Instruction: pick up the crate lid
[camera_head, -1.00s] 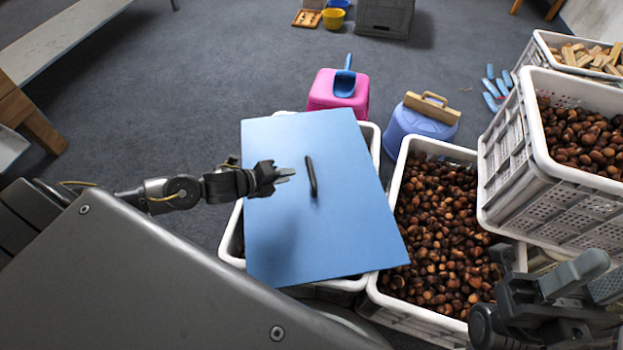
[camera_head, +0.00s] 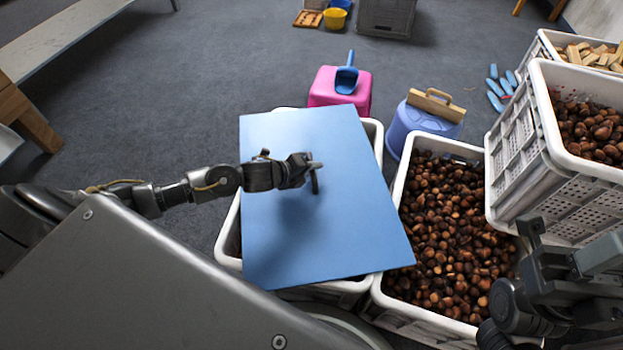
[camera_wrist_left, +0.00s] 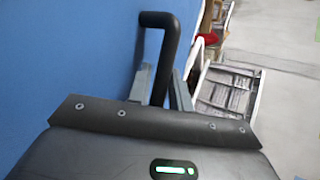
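The crate lid is a flat blue panel (camera_head: 345,225) lying askew over the top of a white crate (camera_head: 228,245), overlapping the edge of the chestnut crate beside it. Its black bar handle (camera_head: 315,182) stands up near the middle; it also shows in the left wrist view (camera_wrist_left: 158,50). My left gripper (camera_head: 312,170) is at the handle, with a finger on each side of it. The fingers look apart, with small gaps to the bar. My right gripper (camera_head: 565,265) is at the lower right, away from the lid; its fingertips are unclear.
A white crate of chestnuts (camera_head: 398,190) stands right of the lid, with a stacked crate (camera_head: 515,150) beyond it. A pink box with a blue scoop (camera_head: 346,78) and a blue-purple tub with a wooden piece (camera_head: 415,125) stand behind. Grey floor (camera_head: 210,85) is clear at the left.

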